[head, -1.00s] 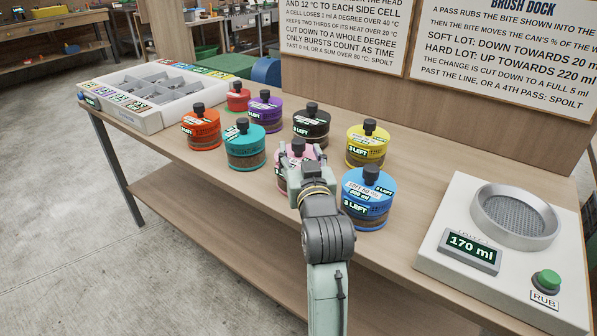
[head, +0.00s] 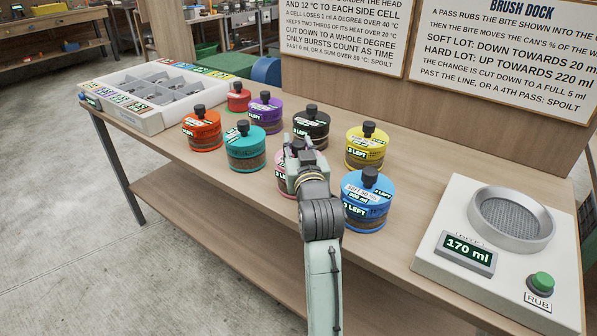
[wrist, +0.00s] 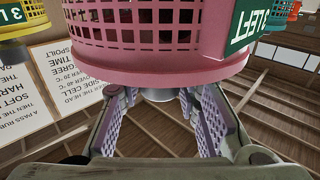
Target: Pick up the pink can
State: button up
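The pink can (head: 281,184) stands on the wooden bench among the other cans, mostly hidden behind my gripper in the head view. In the wrist view the pink can (wrist: 150,35) fills the top of the picture, with a slotted side and a green label. Its grey knob (wrist: 158,95) shows between my two fingers. My gripper (head: 299,150) is at the top of the can. In the wrist view my gripper (wrist: 158,102) looks open, its pads on either side of the knob with small gaps.
A blue can (head: 367,208) stands close on the right, a black can (head: 311,130) behind, a teal can (head: 246,153) on the left and a yellow can (head: 366,152) behind right. A white dock (head: 440,262) reads 170 ml. A partitioned tray (head: 120,109) is at the left.

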grip_shut()
jog(key=shift+r, duration=0.1)
dwell(0.5)
